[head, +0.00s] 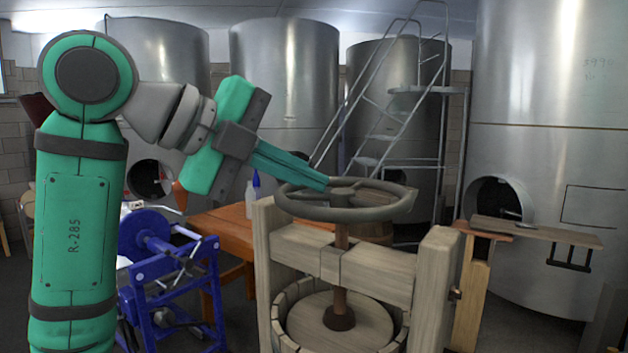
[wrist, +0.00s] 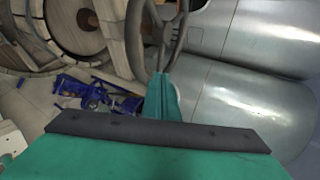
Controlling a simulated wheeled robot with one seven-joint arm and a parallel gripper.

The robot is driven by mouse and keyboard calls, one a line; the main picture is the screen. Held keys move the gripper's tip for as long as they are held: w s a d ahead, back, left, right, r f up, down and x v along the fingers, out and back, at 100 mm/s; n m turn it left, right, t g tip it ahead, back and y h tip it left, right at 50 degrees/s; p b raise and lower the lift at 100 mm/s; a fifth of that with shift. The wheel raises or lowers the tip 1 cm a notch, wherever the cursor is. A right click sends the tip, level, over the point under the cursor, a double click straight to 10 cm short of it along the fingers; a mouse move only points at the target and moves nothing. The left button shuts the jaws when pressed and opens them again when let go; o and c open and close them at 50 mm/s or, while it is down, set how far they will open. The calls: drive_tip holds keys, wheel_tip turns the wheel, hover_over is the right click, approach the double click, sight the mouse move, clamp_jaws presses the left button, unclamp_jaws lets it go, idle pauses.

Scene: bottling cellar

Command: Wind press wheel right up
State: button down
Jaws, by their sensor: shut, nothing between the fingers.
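The press wheel (head: 383,212) is a dark round handwheel with spokes, lying flat on top of a brown screw (head: 340,275) in the head view. Below it the wooden press frame (head: 385,270) holds a round pressing plate (head: 365,318) inside a slatted basket. My gripper (head: 325,184) is shut and empty.
A blue wheeled machine (head: 165,250) stands left of the press, with an orange-brown table (head: 215,222) behind it. Large steel tanks (head: 285,85) and a metal ladder stair (head: 372,100) fill the back. A wooden shelf (head: 535,232) stands to the right.

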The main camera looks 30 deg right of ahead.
sight(366, 205)
drive_tip(key=x, duration=0.6)
drive_tip(key=shift+w+d+f, duration=0.2)
drive_tip(key=shift+d+f, duration=0.05)
drive_tip(key=shift+d, duration=0.1)
drive_tip(key=shift+s+d+f, duration=0.15)
drive_tip(key=shift+d+f, duration=0.05)
drive_tip(key=shift+d, duration=0.25)
drive_tip(key=shift+s+d+f, duration=0.15)
drive_tip(key=shift+d+f, duration=0.05)
drive_tip(key=shift+d, duration=0.25)
drive_tip(key=shift+w, duration=0.1)
